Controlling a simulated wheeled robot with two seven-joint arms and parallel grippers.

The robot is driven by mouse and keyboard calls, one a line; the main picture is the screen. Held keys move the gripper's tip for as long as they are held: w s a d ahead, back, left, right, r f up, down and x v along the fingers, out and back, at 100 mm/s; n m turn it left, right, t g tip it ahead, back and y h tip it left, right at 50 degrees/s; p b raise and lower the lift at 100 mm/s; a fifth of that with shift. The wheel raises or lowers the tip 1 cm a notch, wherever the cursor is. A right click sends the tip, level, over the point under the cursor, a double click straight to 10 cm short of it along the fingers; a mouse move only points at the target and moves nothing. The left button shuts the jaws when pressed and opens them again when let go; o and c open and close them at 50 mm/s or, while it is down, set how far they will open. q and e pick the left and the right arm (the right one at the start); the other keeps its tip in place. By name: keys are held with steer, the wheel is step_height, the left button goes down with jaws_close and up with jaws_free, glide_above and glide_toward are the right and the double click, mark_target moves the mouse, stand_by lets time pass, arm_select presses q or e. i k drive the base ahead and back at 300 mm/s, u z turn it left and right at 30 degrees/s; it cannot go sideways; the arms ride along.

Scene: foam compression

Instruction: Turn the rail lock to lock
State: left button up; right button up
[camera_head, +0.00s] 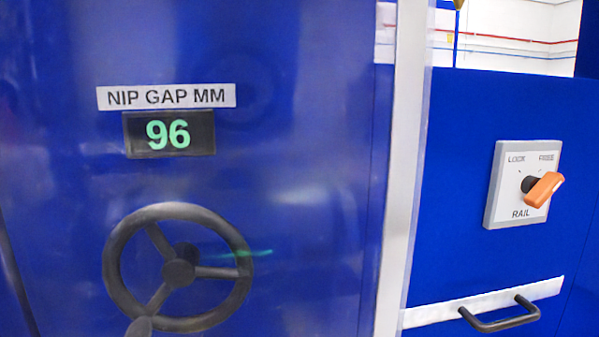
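The rail lock is an orange knob (543,189) on a pale plate (505,205) on the blue panel at the right of the head view. The plate reads LOCK at its upper left, what looks like FREE at its upper right, and RAIL below. The knob's broad end points up and right, toward the upper right word. Neither of my grippers shows in the head view, and nothing touches the knob.
A pale upright post (403,170) stands between the panels. A dark handle (500,318) projects below the rail plate.

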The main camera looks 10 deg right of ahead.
mark_target(538, 190)
steer(key=u, duration=0.1)
steer(key=k, duration=0.85)
steer(key=z, duration=0.1)
